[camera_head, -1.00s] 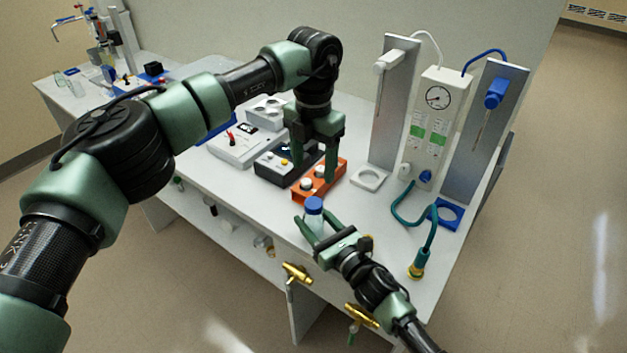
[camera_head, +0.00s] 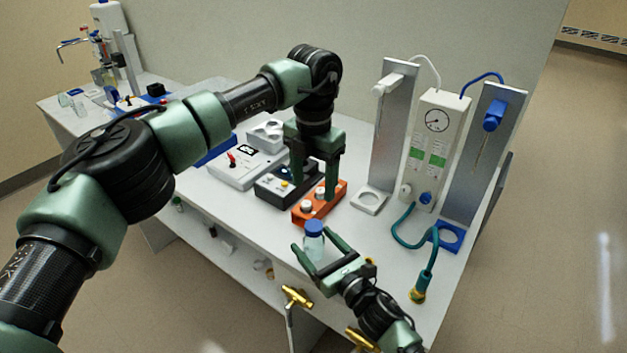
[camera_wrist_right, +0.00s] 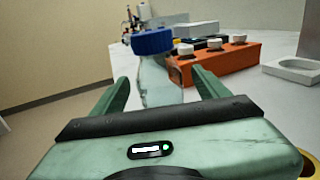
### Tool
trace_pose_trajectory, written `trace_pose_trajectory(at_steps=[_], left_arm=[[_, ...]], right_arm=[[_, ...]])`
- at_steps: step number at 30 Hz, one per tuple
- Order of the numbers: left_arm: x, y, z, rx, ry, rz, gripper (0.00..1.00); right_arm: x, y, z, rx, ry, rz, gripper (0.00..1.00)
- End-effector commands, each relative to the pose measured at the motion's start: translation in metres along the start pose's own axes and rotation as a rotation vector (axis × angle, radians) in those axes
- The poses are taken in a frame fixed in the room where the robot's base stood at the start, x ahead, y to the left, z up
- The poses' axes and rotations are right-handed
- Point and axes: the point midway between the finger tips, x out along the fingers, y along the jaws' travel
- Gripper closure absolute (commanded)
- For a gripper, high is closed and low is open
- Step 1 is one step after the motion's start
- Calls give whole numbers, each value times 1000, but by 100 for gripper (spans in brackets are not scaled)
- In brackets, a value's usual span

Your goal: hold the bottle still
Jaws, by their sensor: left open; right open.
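The bottle (camera_head: 314,243) is clear with a blue cap and stands upright on the white bench near its front edge. It also shows in the right wrist view (camera_wrist_right: 157,82), between the two fingers. My right gripper (camera_head: 311,242) is open around the bottle, with a finger on each side; in the wrist view gaps show between the fingers and the bottle. My left gripper (camera_head: 313,190) is open and points down, above and behind the bottle, by the orange block. Part of the block is hidden behind its fingers.
The orange block (camera_head: 303,217) with white-capped vials stands just behind the bottle. A dark box (camera_head: 270,190) and a grey device (camera_head: 235,172) sit farther left. Two metal stands (camera_head: 390,140) and a gauge panel (camera_head: 428,165) stand right. A teal hose (camera_head: 400,238) lies on the bench.

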Motion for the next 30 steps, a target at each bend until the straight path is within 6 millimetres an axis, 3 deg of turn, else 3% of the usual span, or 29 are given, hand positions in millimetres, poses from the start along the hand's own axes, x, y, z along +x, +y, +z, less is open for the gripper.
trace_pose_trajectory(at_steps=[6, 12, 30], left_arm=[[9, 0, 0, 0, 0, 0, 37], [13, 0, 0, 0, 0, 0, 37], [13, 0, 0, 0, 0, 0, 37]], right_arm=[[-39, 0, -3, -1, 1, 0, 25], [-64, 0, -2, -1, 1, 0, 25], [-69, 0, 0, 0, -1, 0, 25]])
